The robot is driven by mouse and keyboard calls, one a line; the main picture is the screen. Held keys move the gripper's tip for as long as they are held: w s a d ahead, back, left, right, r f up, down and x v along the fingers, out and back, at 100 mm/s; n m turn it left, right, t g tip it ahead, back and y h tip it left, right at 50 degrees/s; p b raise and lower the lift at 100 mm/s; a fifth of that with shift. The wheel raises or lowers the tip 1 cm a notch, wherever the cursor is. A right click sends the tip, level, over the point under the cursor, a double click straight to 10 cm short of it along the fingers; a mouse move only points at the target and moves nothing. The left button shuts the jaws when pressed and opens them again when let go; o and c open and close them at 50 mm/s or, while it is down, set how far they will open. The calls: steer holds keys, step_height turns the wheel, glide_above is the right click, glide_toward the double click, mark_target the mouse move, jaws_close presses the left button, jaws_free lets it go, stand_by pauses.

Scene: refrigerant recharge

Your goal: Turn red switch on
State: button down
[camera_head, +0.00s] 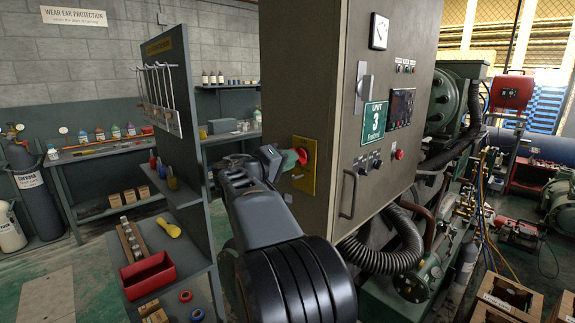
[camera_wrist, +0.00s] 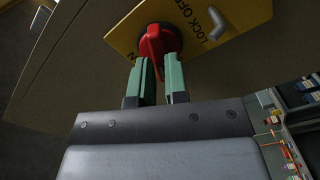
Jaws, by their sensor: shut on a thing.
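The red switch (camera_wrist: 158,42) is a rotary knob on a yellow plate (camera_wrist: 122,30) on the side of the grey cabinet. In the wrist view the plate carries the words "LOCK OFF", a partly hidden word ending in "N", and a grey metal hasp (camera_wrist: 218,24). In the head view the red switch (camera_head: 304,148) shows on the yellow plate (camera_head: 304,182), partly behind my gripper. My gripper (camera_wrist: 160,62) has green fingertips, one on each side of the knob's red handle, and is shut on it. The gripper also shows in the head view (camera_head: 290,158).
The cabinet (camera_head: 325,95) stands right of my arm, with a handle, gauge and "UNIT 3" sign on its front. A shelf with a red bin (camera_head: 148,277) and a tool board (camera_head: 165,85) stand close on the left. Hoses and machinery (camera_head: 425,240) fill the right.

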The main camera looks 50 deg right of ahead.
steer(key=shift+m+b, duration=1.4)
steer(key=shift+b, duration=1.1)
steer(key=shift+r+m+b, duration=0.1)
steer(key=shift+m+b, duration=0.3)
steer(key=shift+b, duration=0.05)
steer(key=shift+m+b, duration=0.8)
steer(key=shift+b, duration=0.45)
steer(key=shift+m+b, duration=1.5)
steer(key=shift+b, duration=0.2)
steer(key=shift+m+b, duration=0.3)
steer(key=shift+b, duration=0.15)
steer(key=shift+m+b, duration=1.25)
steer(key=shift+m, duration=0.05)
steer(key=c, duration=1.2)
jaws_free()
